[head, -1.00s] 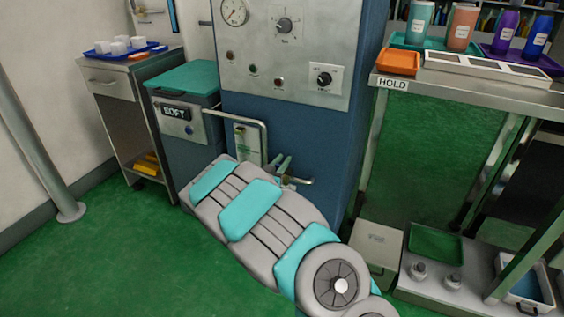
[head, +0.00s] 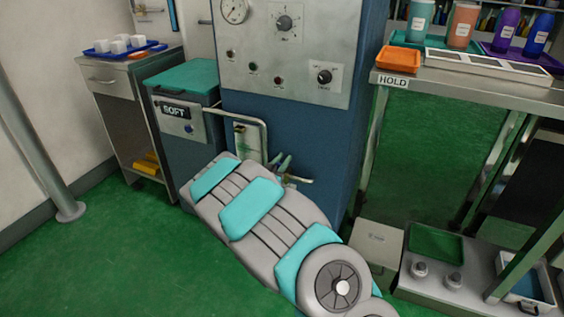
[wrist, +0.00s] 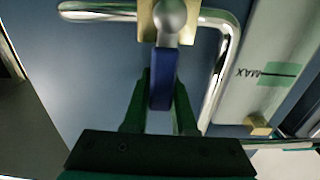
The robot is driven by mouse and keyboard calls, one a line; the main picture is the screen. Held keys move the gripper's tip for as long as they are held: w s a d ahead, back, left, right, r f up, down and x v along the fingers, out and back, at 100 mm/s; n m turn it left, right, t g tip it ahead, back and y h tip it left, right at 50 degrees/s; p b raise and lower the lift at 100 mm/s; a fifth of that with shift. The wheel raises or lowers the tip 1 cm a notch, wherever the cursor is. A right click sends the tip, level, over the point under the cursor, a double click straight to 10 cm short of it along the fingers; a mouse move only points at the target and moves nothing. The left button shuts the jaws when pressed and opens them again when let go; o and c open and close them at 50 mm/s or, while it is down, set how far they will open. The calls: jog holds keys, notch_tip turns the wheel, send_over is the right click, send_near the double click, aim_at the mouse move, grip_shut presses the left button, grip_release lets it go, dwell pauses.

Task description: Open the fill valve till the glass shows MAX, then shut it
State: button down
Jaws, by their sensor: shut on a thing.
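The fill valve's blue lever (wrist: 162,80) is between the two green fingers of my gripper (wrist: 162,92) in the wrist view. The fingers are shut on it. The lever hangs from a round metal knob in front of a brass valve body (wrist: 147,22). To the right, the pale glass (wrist: 262,75) carries a green label marked MAX with a dark line; I cannot make out a liquid level. In the head view the gripper (head: 281,163) shows small beside the bent pipe, mostly behind my arm, and the lever is hidden there.
A bent metal pipe (wrist: 232,60) runs around the valve, close to the fingers. The blue machine cabinet (head: 335,135) stands behind. A grey bin with a teal lid (head: 183,77) is to its left, and a steel bench (head: 470,88) to its right.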

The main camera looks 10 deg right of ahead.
aim_at(300, 163)
jog(key=m+b, duration=0.1)
jog(key=b, duration=0.1)
jog(key=s+d+f+m+b, duration=0.1)
jog(key=b, duration=0.1)
jog(key=shift+d+f+m+b, duration=0.1)
jog(key=shift+d+m+b, duration=0.05)
jog(key=shift+m+b, duration=0.2)
jog(key=m+b, duration=0.1)
jog(key=b, duration=0.1)
jog(key=s+d+m+b, duration=0.1)
jog(key=m+b, duration=0.1)
jog(key=b, duration=0.1)
jog(key=d+f+m+b, duration=0.1)
jog(key=b, duration=0.2)
jog(key=shift+s+m, duration=0.25)
jog(key=shift+m, duration=0.1)
jog(key=shift+s+d+m+b, duration=0.1)
jog(key=shift+d+m+b, duration=0.1)
jog(key=shift+m+b, duration=0.35)
jog(key=shift+d, duration=0.1)
jog(key=c, duration=0.7)
grip_release()
jog(key=shift+p+v, duration=0.3)
jog(key=shift+v, duration=3.65)
